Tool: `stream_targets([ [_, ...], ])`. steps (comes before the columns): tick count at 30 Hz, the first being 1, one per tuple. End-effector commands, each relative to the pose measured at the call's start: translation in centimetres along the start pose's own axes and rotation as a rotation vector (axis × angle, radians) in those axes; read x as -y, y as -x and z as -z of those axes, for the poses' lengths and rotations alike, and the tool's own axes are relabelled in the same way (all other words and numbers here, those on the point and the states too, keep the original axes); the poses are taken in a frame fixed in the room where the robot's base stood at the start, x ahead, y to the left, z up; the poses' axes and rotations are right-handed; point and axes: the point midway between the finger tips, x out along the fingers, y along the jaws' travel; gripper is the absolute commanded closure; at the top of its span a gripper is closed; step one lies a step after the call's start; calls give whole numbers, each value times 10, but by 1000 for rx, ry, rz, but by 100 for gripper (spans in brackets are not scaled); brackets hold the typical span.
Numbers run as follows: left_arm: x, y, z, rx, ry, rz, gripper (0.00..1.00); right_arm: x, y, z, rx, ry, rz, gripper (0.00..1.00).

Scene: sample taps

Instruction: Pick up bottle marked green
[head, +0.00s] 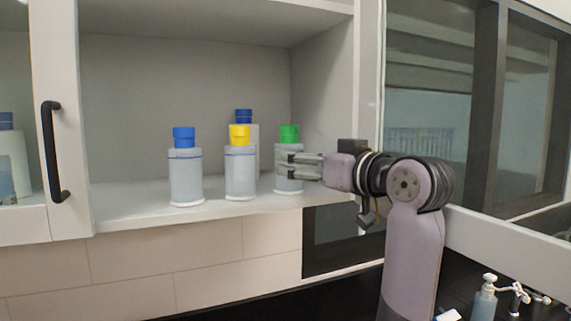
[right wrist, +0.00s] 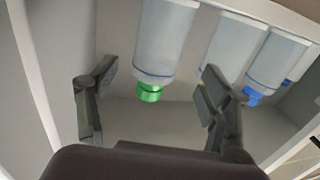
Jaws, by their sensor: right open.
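The green-capped bottle (head: 289,183) stands upright on the cabinet shelf, the rightmost in the front row. My right gripper (head: 290,159) reaches in from the right at the bottle's upper body, and its fingers hide part of it. In the right wrist view, which looks upside down, the green-capped bottle (right wrist: 164,40) shows between the spread fingers of my right gripper (right wrist: 158,84). The gripper is open, with gaps on both sides of the bottle. My left gripper is in no view.
A yellow-capped bottle (head: 240,172) stands just left of the green one. Blue-capped bottles stand further left (head: 186,178) and behind (head: 244,116). The cabinet side wall (head: 323,115) is close on the right. An open door with a black handle (head: 54,150) is at left.

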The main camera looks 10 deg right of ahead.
Motion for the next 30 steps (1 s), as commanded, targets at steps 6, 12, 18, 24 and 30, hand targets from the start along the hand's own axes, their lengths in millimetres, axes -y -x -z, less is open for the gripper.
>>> stream_targets([
  [6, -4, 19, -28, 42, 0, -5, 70, -1, -22, 4, 4, -2, 2, 28],
  [12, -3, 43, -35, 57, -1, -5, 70, -6, -44, 10, 6, -4, 1, 28],
  [18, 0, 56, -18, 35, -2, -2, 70, -6, -66, 8, 5, -3, 2, 28],
  [24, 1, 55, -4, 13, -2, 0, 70, -7, -71, 5, 3, -1, 0, 28],
  [30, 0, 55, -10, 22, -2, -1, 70, -7, -71, 5, 3, -1, 0, 34],
])
